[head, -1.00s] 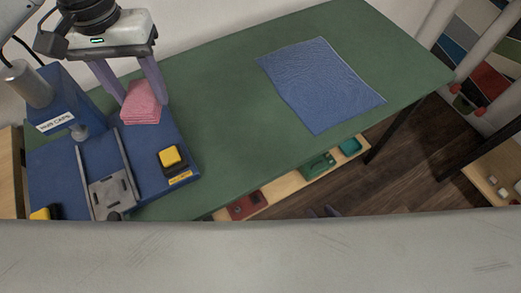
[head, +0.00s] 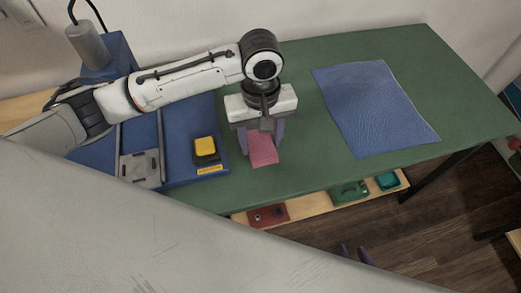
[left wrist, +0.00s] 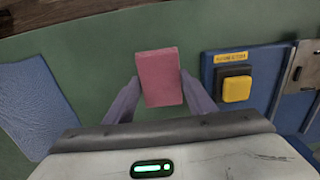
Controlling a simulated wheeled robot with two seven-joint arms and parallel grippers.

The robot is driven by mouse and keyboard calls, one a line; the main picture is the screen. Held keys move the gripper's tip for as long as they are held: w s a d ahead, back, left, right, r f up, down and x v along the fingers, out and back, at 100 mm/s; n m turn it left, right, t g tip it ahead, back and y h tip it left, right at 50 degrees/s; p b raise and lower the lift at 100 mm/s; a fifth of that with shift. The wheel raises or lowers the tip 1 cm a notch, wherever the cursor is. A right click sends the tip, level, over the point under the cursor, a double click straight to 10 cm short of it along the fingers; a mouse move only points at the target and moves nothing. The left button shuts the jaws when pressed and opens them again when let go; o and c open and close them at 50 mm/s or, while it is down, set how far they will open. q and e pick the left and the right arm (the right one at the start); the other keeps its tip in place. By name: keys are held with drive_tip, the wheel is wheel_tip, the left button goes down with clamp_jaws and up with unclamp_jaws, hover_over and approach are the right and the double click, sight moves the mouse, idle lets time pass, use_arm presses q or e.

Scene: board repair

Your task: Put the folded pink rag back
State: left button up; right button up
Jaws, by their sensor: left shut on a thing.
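The folded pink rag (head: 263,150) is a small thick rectangle held over the green table, right of the blue press fixture. My left gripper (head: 263,146) is shut on it, with one purple finger along each side. In the left wrist view the rag (left wrist: 159,77) sits between the fingertips (left wrist: 160,95), slightly tilted. I cannot tell whether its underside touches the table. Two purple fingertips of my right gripper (head: 354,253) show low in the head view, apart with nothing seen between them; the rest is hidden.
The blue fixture with a yellow button (head: 205,147) is left of the rag. A blue cloth (head: 375,108) lies flat to the right. Green table (head: 300,150) is bare between them. A wooden shelf with red (head: 268,215) and green (head: 349,190) parts runs below the front edge.

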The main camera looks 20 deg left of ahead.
sight(261, 151)
use_arm(q)
drive_tip(key=shift+f, duration=2.25)
drive_tip(key=shift+f, duration=0.1)
drive_tip(key=o, duration=1)
wheel_tip(261, 151, up, 12)
drive_tip(key=shift+r+p, duration=0.15)
drive_tip(key=shift+p, duration=0.25)
